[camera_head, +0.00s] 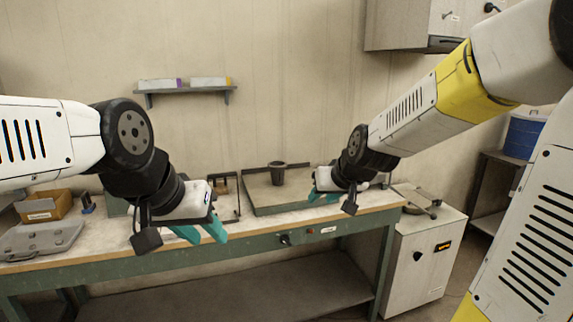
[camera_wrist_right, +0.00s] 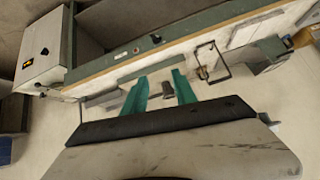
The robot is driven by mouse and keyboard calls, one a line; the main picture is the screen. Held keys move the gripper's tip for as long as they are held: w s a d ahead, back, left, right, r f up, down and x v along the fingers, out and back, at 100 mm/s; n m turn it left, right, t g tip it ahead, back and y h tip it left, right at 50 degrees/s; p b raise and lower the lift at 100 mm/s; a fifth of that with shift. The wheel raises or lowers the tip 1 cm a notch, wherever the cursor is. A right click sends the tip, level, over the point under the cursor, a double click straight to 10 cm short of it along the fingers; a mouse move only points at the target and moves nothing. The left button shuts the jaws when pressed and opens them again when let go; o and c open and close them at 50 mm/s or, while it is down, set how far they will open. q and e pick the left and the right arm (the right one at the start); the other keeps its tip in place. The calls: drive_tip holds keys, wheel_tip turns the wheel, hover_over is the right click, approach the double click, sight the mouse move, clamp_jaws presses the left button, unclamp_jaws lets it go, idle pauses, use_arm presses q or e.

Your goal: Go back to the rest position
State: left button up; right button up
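My left gripper (camera_head: 200,232) hangs over the front edge of the workbench, its teal fingers apart and empty. My right gripper (camera_head: 324,196) is above the right part of the bench, in front of a shallow green-edged tray (camera_head: 262,209). In the right wrist view the teal fingers of my right gripper (camera_wrist_right: 160,90) are apart with nothing held. A dark cup (camera_head: 277,173) stands upright on the tray, away from both grippers. The cup also shows beyond the fingers in the right wrist view (camera_wrist_right: 167,90). I cannot make out a ladle.
The green workbench (camera_head: 200,262) spans the view. A dark wire stand (camera_head: 237,196) stands left of the tray. A grey case (camera_head: 40,240) and a cardboard box (camera_head: 44,205) lie at the left. A white cabinet (camera_head: 425,262) stands right of the bench. A wall shelf (camera_head: 187,91) holds boxes.

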drive_tip(key=s+d+r+g, duration=0.1)
drive_tip(key=s+d+r, duration=0.1)
drive_tip(key=s, duration=0.8)
drive_tip(key=s+d+r+m+g, duration=0.1)
drive_tip(key=s+d, duration=0.2)
drive_tip(key=s, duration=0.8)
drive_tip(key=shift+r+h, duration=0.35)
drive_tip(key=shift+h, duration=0.05)
